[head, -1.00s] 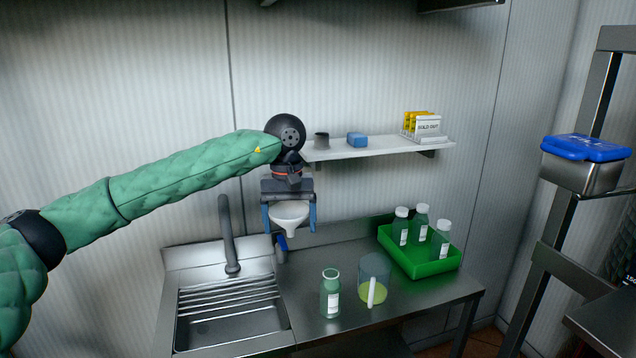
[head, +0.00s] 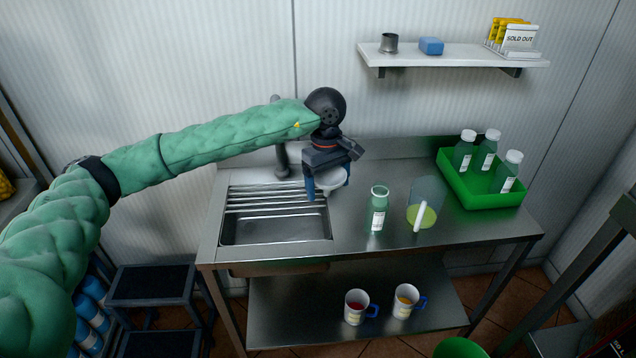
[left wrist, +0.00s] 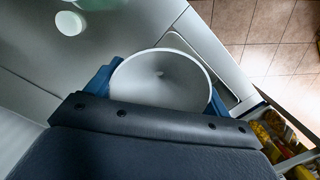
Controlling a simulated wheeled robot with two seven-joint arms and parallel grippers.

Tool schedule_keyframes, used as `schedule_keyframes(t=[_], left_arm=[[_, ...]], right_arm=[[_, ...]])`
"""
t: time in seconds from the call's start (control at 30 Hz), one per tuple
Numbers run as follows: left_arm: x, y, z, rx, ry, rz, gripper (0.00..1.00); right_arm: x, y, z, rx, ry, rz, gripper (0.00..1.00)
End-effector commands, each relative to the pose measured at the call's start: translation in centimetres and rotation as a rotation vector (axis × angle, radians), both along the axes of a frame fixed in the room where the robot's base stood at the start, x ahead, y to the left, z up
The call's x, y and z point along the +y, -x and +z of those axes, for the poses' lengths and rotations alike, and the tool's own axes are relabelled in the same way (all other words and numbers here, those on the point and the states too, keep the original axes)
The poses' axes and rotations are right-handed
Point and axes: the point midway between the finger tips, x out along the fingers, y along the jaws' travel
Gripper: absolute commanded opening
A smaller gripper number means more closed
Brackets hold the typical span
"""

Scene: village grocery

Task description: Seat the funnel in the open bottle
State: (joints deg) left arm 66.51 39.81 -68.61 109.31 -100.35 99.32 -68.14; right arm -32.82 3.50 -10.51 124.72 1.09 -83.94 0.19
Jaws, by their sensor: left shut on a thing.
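The white funnel (head: 331,183) is held upright between the blue fingers of my left gripper (head: 328,187), above the counter by the sink's right edge. The left wrist view shows the funnel's wide bowl (left wrist: 162,80) between the fingers. The open bottle (head: 378,212), green and clear with a white label, stands upright on the counter to the right of the funnel, apart from it. Its mouth is uncovered. The funnel's spout is hard to make out in the head view. My right gripper is not in view.
A clear jug (head: 424,205) with yellow-green contents stands just right of the bottle. A green crate (head: 487,198) holds capped bottles at the back right. The sink (head: 275,228) is at the left. Two mugs (head: 357,306) stand on the lower shelf.

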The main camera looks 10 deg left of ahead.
Motion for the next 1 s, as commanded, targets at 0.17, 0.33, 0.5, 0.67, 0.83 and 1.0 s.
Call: schedule_keyframes(t=[0.17,0.33,0.5,0.67,0.83,1.0], left_arm=[[-2.4,-0.4,1.5,-0.005,0.001,0.224,0.59],[-4.6,-0.7,3.1,-0.007,0.003,0.443,0.59],[-6.8,-0.9,4.7,-0.008,0.007,0.663,0.59],[-8.8,-0.9,6.3,-0.007,0.013,0.870,0.59],[-10.6,-0.9,7.8,-0.005,0.025,1.068,0.59],[-11.8,-0.9,8.7,-0.001,0.030,1.204,0.59]], right_arm=[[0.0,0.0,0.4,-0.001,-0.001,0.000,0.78],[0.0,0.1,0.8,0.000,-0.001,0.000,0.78],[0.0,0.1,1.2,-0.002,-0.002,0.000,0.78],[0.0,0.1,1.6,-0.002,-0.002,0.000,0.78],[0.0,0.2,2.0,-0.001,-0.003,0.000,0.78],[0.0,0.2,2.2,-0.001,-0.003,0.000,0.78]])
